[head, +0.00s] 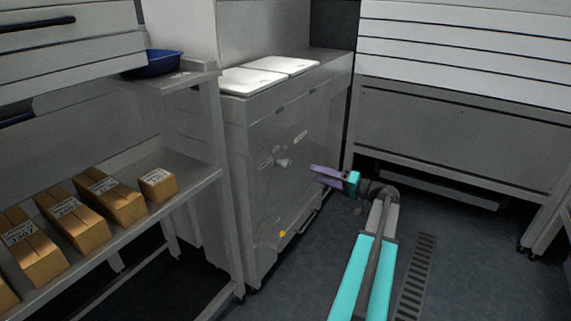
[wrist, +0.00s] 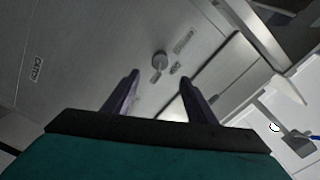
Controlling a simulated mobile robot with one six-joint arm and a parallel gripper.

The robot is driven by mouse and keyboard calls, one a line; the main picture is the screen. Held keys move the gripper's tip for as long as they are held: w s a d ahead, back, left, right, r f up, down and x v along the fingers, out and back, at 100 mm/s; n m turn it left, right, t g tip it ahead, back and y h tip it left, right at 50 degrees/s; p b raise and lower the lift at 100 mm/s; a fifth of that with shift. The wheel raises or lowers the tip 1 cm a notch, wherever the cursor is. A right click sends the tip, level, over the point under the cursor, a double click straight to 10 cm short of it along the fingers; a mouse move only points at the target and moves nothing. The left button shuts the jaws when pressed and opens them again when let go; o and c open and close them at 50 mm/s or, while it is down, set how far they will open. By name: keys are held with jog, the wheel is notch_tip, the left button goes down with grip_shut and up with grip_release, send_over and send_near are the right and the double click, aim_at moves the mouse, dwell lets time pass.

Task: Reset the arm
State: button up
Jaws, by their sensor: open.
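My gripper (head: 318,176) is at the end of my teal and grey arm, held in the air in front of a grey metal cabinet (head: 262,215) in the head view. In the wrist view its two dark purple fingers (wrist: 158,92) stand apart with nothing between them. A round knob or latch (head: 283,162) on the cabinet front lies to the left of the gripper. It also shows beyond the fingertips in the wrist view (wrist: 159,60), apart from them.
Two white lids (head: 283,65) lie on top of the cabinet.

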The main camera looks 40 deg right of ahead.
jog(key=shift+a, duration=0.1)
jog(key=w+a+f+g+y+p, duration=0.1)
jog(key=w+a+f+g+p, duration=0.15)
jog(key=a+f, duration=0.55)
jog(key=w+a+f+n+g+y+p, duration=0.1)
jog(key=w+a+f+g+y+p, duration=0.2)
jog(key=a, duration=0.8)
jog(key=w+a+f+g+p, duration=0.2)
jog(key=w+a+f+g, duration=0.1)
jog(key=a+f, duration=0.55)
jog(key=s+a+f+n+g+h+p, duration=0.1)
jog(key=s+a+f+g+p, duration=0.15)
jog(key=s+a, duration=0.45)
jog(key=s+a+f+n+g+p, duration=0.2)
jog(key=a+f+g, duration=0.2)
jog(key=a, duration=0.6)
jog(key=s+a+f+n+g+h+p, duration=0.1)
jog(key=s+a+f+g+p, duration=0.15)
jog(key=s+a, duration=0.45)
jog(key=s+a+n+g+h+p, duration=0.2)
jog(key=s+a+h, duration=0.1)
jog(key=s, duration=0.4)
jog(key=s+a+n+g+h+p, duration=0.2)
jog(key=s+a+g+h+p, duration=0.1)
jog(key=s, duration=0.4)
jog(key=shift+s+f+p, duration=0.3)
jog(key=shift+f+p, duration=0.05)
jog(key=shift+f, duration=0.05)
jog(key=shift+c, duration=0.4)
